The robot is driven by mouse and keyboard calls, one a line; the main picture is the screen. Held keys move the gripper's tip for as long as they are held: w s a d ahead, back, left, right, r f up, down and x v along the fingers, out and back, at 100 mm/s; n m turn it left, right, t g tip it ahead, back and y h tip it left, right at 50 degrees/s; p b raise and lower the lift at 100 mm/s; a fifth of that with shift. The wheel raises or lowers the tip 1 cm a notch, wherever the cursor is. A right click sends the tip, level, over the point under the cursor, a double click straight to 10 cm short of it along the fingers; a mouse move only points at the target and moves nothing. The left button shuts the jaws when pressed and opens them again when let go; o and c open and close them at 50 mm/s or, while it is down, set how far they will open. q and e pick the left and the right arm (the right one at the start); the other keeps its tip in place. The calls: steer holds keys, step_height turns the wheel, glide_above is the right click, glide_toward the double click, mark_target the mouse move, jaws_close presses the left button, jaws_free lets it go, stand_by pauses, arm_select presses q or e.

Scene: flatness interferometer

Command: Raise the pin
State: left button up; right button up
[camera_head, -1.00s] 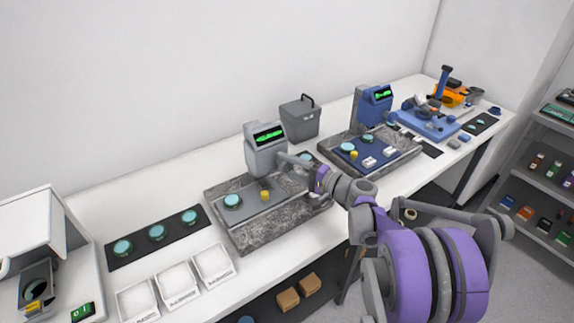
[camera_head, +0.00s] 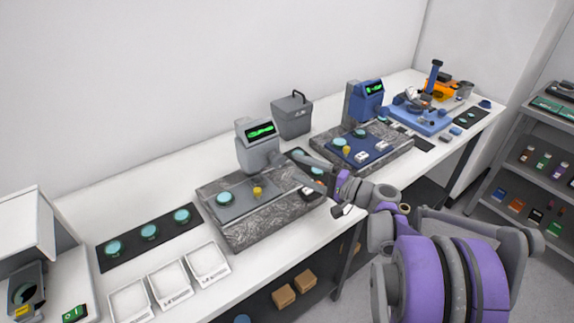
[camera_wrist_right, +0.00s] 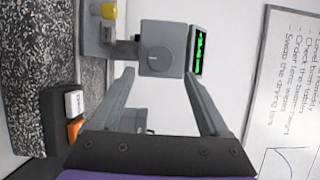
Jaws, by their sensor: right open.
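The grey interferometer (camera_head: 258,152) with a lit green screen stands on a speckled stone base (camera_head: 265,222). It also shows in the right wrist view (camera_wrist_right: 160,50), with a round dark dial on its side. I cannot make out for sure which part is the pin. My right gripper (camera_head: 312,162) is beside the instrument's right side. In the wrist view its fingers (camera_wrist_right: 158,76) are apart and empty, facing the dial side. My left gripper is out of view.
A blue interferometer (camera_head: 365,102) stands farther right and a grey lidded bin (camera_head: 292,116) behind. Teal discs lie on a black mat (camera_head: 132,246) at left, near white trays (camera_head: 168,280). A small white block (camera_head: 305,193) lies on the stone base's right end.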

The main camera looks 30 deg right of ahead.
steer(key=shift+v, duration=1.7)
steer(key=s+a+f+n+g, duration=0.1)
steer(key=a+f+g, duration=0.1)
steer(key=a, duration=0.3)
steer(key=s+a+f+n+g, duration=0.2)
steer(key=a, duration=0.4)
steer(key=s+a+f+n+g+h+p, duration=0.1)
steer(key=s+a+f+g, duration=0.1)
steer(key=a, duration=0.4)
steer(key=shift+a+f+n+g, duration=0.2)
steer(key=shift+f+n+g, duration=0.1)
steer(key=shift+g, duration=0.3)
steer(key=s+a+f+n+g+h, duration=0.1)
steer(key=s+f+n+h, duration=0.1)
steer(key=s, duration=0.5)
steer(key=s+a+f+n+g+h+p, duration=0.1)
steer(key=s+a+f+n+g+h, duration=0.1)
steer(key=s+n+h, duration=0.3)
steer(key=s+f+n, duration=0.1)
steer(key=s, duration=0.1)
steer(key=shift+s, duration=0.35)
